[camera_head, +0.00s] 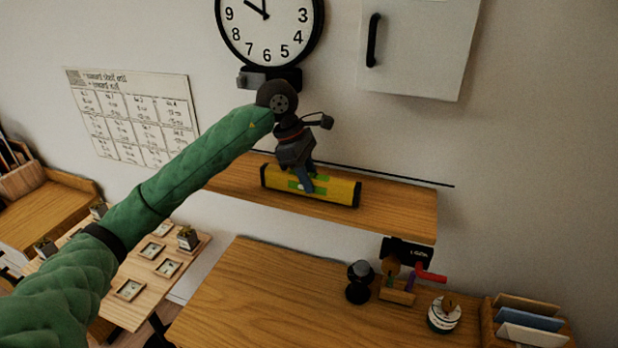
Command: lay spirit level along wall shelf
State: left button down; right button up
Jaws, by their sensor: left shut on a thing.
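The spirit level (340,190) is a yellow bar with black ends and green windows. It is at the wall shelf (408,212), a wooden board on the wall, and runs roughly along the shelf's length. I cannot tell whether it touches the shelf or hangs just above it. My left gripper (307,184) is shut on the level near its middle, coming down from above, with its fingers hiding part of the level. My right gripper is not in view.
A wall clock (265,28) and a white cabinet (416,45) with a black handle are above the shelf. Below is a wooden desk (255,290) with a dark knobbed object (360,282), a round tin (444,315) and a file holder (528,322). The shelf's right end is bare.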

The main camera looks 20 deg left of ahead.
pick_arm(q)
jog(key=shift+f+b, duration=0.3)
jog(key=c, duration=1.1)
grip_release()
